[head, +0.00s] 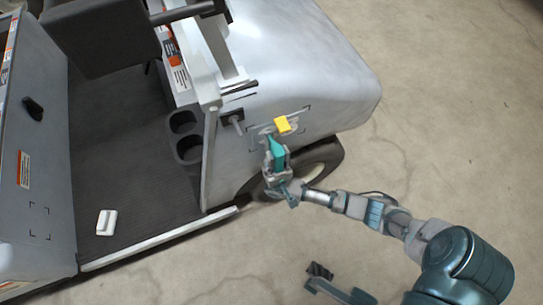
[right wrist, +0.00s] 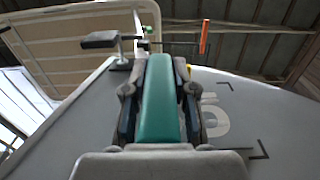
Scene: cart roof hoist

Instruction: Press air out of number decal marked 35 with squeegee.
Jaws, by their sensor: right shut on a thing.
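My right gripper (head: 276,172) is shut on the teal handle of the squeegee (head: 276,152), in front of the cart's side panel above the wheel. In the right wrist view the squeegee (right wrist: 161,100) runs away from me between both fingers. The decal area on the panel is framed by dark corner marks. A pale digit of the decal (right wrist: 215,119) shows right of the fingers; the rest is hidden. A yellow piece (head: 282,125) sits beyond the handle; I cannot tell if it belongs to the squeegee or whether it touches the panel. My left gripper is not in view.
The silver cart body (head: 300,65) curves away behind the panel. A wheel (head: 325,160) stands below. Cup holders (head: 184,122) and a white post (head: 209,150) are left of the gripper. Concrete floor (head: 440,130) at right is clear.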

